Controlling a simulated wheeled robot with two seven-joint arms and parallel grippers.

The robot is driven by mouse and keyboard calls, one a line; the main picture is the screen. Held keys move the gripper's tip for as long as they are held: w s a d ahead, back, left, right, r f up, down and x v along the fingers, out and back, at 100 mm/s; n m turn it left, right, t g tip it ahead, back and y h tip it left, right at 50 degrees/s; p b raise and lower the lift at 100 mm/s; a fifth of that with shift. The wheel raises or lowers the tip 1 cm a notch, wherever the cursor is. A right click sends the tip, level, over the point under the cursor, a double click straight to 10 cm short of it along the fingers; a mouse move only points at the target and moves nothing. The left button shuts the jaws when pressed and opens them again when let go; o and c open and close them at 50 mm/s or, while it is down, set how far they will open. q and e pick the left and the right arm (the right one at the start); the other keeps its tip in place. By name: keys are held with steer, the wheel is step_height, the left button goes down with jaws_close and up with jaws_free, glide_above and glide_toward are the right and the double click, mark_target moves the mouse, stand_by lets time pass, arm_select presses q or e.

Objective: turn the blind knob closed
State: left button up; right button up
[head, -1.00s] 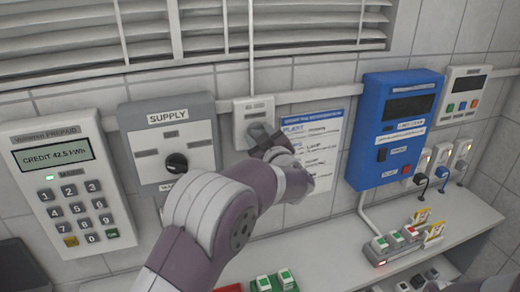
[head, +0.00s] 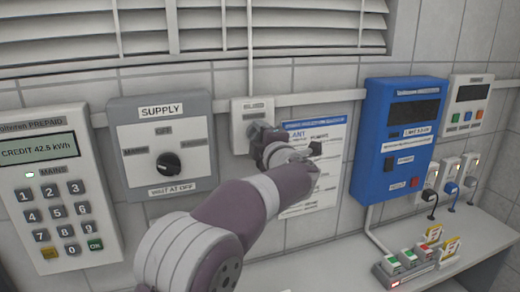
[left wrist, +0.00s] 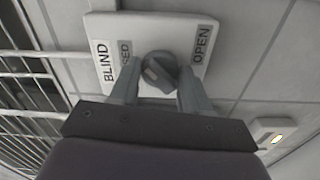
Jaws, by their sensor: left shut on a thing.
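The blind knob is a round grey dial (left wrist: 160,72) with a raised ridge, on a white plate (left wrist: 128,22) in the left wrist view. The plate reads BLIND and OPEN; a label ending in "SED" is partly covered by a finger. The ridge looks slanted; which label it points to I cannot tell. My left gripper (left wrist: 158,88) has one finger on each side of the knob and is shut on it. In the head view the blind plate (head: 250,108) is on the wall, and my left gripper (head: 257,134) hides its lower part and the knob. My right gripper is not in view.
The supply panel (head: 135,130) and keypad meter (head: 25,215) are left of the blind plate. A paper notice (head: 328,185) and blue box (head: 370,110) are to its right. Slatted blinds (head: 90,50) hang above. A shelf (head: 330,262) below holds a small switch strip (head: 405,275).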

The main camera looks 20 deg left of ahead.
arm_select(q)
steer(key=shift+f+n+b, duration=0.2)
steer(key=shift+n+b, duration=1.5)
steer(key=shift+n, duration=0.55)
steer(key=shift+f+n+b, duration=0.2)
steer(key=shift+n+b, duration=1.45)
steer(key=shift+n, duration=0.6)
steer(key=shift+r, duration=0.1)
steer(key=o, duration=1.1)
steer(key=shift+s, duration=0.1)
steer(key=shift+c, duration=0.2)
steer(key=shift+r, duration=0.15)
